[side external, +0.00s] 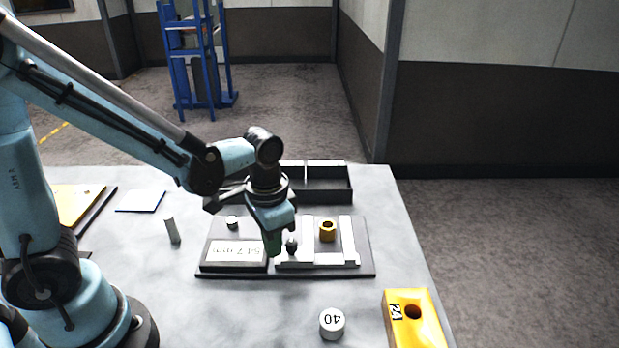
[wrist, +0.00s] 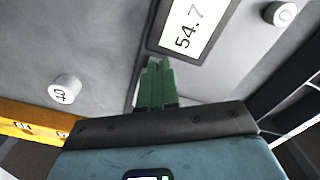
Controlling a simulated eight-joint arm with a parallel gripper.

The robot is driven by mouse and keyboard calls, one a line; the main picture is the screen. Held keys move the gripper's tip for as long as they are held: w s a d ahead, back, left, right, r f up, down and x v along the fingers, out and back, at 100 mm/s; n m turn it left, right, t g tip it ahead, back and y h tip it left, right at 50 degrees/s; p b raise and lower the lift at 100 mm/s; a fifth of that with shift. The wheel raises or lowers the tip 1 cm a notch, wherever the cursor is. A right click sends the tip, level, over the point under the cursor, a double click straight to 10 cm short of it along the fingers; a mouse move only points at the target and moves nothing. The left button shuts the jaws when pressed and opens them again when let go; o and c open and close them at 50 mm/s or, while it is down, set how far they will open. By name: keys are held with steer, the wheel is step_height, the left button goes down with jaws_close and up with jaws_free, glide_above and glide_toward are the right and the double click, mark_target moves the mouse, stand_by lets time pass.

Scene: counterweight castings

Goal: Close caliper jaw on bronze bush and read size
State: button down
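The bronze bush (side external: 327,231) stands upright on the caliper fixture (side external: 369,270), between two pale jaw bars. A gap shows between it and the left jaw (side external: 304,233); it stands close to the right jaw (side external: 347,236), and I cannot tell whether they touch. A dark round knob (side external: 291,245) stands at the left jaw. The display (side external: 235,253) reads 54.7 in the wrist view (wrist: 193,27). My gripper (side external: 272,250) is just left of the knob, above the display's right edge. Its green fingers (wrist: 157,66) look together and empty. Bush and knob are not visible in the wrist view.
A white cylinder marked 40 (side external: 332,323) and a yellow block with a hole (side external: 428,325) stand at the front right. A small white cylinder (side external: 232,223) is behind the display. A dark divided tray (side external: 335,191) is at the back.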

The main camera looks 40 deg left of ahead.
steer(key=shift+w+d+f, duration=0.15)
steer(key=shift+w+d, duration=0.25)
stand_by(0.5)
steer(key=shift+w+d, duration=0.35)
steer(key=shift+w, duration=0.05)
stand_by(0.8)
steer(key=shift+r, duration=3.55)
steer(key=s+a+r+n+t, duration=0.3)
steer(key=a+t, duration=0.3)
steer(key=t, duration=0.1)
steer(key=shift+a, duration=0.2)
